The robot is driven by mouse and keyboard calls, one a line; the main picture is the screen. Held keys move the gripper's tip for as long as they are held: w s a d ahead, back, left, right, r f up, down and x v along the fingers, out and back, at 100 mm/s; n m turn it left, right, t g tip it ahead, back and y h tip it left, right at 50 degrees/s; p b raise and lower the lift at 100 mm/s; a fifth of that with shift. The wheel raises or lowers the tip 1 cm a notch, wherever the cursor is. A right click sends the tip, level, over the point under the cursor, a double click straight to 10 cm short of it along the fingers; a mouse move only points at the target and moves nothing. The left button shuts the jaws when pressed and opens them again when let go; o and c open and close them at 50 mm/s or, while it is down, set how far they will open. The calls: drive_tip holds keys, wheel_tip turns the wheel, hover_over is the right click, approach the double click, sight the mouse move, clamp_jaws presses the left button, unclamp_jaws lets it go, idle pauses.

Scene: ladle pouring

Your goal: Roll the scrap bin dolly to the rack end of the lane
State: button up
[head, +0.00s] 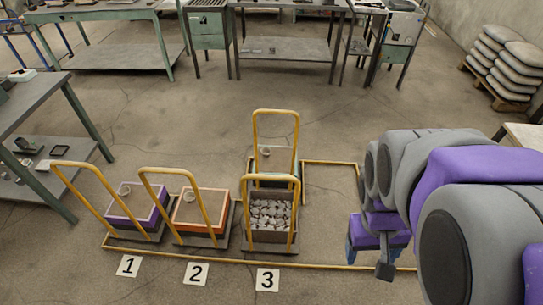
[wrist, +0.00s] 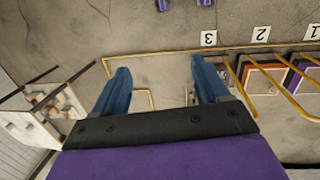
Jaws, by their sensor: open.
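The scrap bin dolly seems to be the one with a dark bin of grey chunks (head: 270,214), standing behind floor card 3 (head: 267,279). It has a yellow tube handle (head: 297,209). My gripper (wrist: 163,82) is open, with two blue fingers apart and nothing between them. In the head view my gripper is low, to the right of the dolly and apart from it. In the wrist view the dollies are at the right edge, partly cut off. I cannot tell which end of the lane is the rack end.
A purple-sided dolly (head: 143,213) and an orange-sided dolly (head: 200,211) stand left of the bin. Another yellow-handled dolly (head: 273,160) is just behind it. A yellow floor line (head: 331,266) edges the lane. Open floor lies beyond; workbenches (head: 290,48) stand at the back.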

drive_tip(key=w+d+n+t+h+p, duration=0.1)
drive_tip(key=w+d, duration=0.1)
drive_tip(key=w, duration=0.3)
drive_tip(key=w+d+r+n+h+p, duration=0.1)
drive_tip(key=w+d+p, duration=0.1)
drive_tip(key=w, duration=0.4)
drive_tip(key=w+d+n+t+h+p, duration=0.1)
drive_tip(key=w+d, duration=0.2)
drive_tip(key=w, duration=0.2)
drive_tip(key=w+a+f+n+t+h+p, duration=0.1)
drive_tip(key=w+a+n+p, duration=0.15)
drive_tip(key=w, duration=0.65)
drive_tip(key=n+t+y+p, duration=0.3)
drive_tip(key=n+y+p, duration=0.4)
drive_tip(key=n, duration=0.5)
hover_over(270, 178)
drive_tip(key=s+p, duration=0.1)
drive_tip(key=s, duration=0.3)
wheel_tip(270, 178, down, 22)
drive_tip(key=f+h, duration=0.1)
drive_tip(key=b+x, duration=0.8)
drive_tip(key=shift+w+d+r, duration=0.15)
drive_tip(key=shift+w, duration=0.2)
drive_tip(key=shift+w+d+f+b, duration=0.15)
drive_tip(key=shift+w+f+b, duration=0.15)
drive_tip(key=shift+f+b, duration=0.1)
